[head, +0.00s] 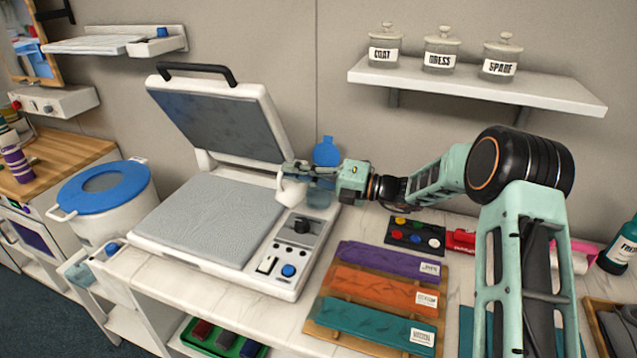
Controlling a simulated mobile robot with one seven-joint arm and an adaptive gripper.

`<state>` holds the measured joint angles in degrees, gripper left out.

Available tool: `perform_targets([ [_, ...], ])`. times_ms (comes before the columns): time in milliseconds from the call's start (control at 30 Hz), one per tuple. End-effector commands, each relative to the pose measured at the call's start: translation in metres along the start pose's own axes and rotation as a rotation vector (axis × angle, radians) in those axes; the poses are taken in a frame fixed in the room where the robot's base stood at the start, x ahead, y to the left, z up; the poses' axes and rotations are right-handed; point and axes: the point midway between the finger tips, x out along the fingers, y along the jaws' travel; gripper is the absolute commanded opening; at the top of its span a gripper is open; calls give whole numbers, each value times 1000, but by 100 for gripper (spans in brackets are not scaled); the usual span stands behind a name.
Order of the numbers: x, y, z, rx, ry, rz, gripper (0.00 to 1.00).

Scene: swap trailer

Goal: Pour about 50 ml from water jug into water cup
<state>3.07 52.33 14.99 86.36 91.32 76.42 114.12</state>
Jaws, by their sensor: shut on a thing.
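My gripper (298,171) is beside the open lid of the press, above its right edge, with its jaws shut on a small white thing (291,191). This may be the water jug or its handle, but it is too small and partly covered to be sure. A bluish see-through vessel (320,196) shows just below and behind my gripper; I cannot tell whether it is the water cup or part of the jug. A flat, round blue shape (326,153) stands behind my gripper. I cannot make out any water level or flow.
The large press (200,222) stands open on the counter, its control panel (290,255) below my gripper. Purple, orange and teal cloth strips (375,292) lie to the right, near a dark palette (413,235). A shelf (470,89) with labelled jars is above. A blue-lidded bin (105,190) is left.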

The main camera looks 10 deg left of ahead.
Motion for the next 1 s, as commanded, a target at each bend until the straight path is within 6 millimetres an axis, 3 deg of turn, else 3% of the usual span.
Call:
perform_targets([
  [1000,-6,10,15,160,-33,87,0],
])
